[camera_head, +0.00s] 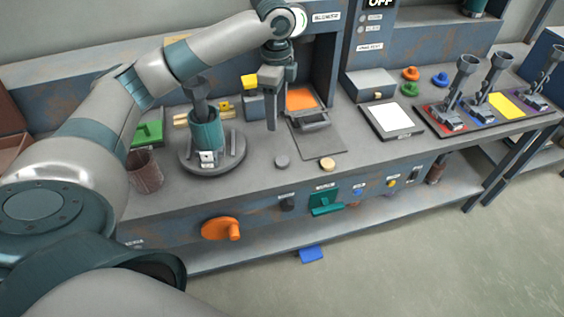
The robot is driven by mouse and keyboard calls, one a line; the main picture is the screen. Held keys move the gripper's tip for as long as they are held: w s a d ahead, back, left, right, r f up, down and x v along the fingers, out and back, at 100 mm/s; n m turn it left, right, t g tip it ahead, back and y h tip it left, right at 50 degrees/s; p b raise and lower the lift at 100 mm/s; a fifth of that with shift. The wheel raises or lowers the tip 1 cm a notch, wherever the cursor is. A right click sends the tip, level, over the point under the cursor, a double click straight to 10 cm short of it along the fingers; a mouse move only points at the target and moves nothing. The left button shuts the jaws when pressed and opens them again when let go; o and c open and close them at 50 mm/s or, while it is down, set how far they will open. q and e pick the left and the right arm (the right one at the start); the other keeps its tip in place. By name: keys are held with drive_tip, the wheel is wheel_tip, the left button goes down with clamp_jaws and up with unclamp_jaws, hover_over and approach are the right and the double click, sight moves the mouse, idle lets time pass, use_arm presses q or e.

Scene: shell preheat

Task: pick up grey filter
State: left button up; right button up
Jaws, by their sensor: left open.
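A small grey disc (282,161), which looks like the grey filter, lies flat near the front edge of the grey bench (230,187). My left gripper (271,128) points down above the bench behind the disc, apart from it. It is open and holds nothing that I can see. Its fingers overlap in this view, so the gap between them is hard to see. My right gripper is not in view.
A beige disc (327,164) lies right of the grey one. A round stand with a teal cylinder (207,131) is to the left. An orange-floored opening (301,99) with a flat plate is behind. A white-topped pad (391,119) lies right.

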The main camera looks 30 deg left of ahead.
use_arm(q)
drive_tip(key=p, duration=0.3)
hover_over(278, 160)
wheel_tip(278, 160, down, 12)
drive_tip(key=shift+r, duration=0.25)
drive_tip(key=shift+w+f, duration=0.1)
drive_tip(key=shift+f, duration=0.3)
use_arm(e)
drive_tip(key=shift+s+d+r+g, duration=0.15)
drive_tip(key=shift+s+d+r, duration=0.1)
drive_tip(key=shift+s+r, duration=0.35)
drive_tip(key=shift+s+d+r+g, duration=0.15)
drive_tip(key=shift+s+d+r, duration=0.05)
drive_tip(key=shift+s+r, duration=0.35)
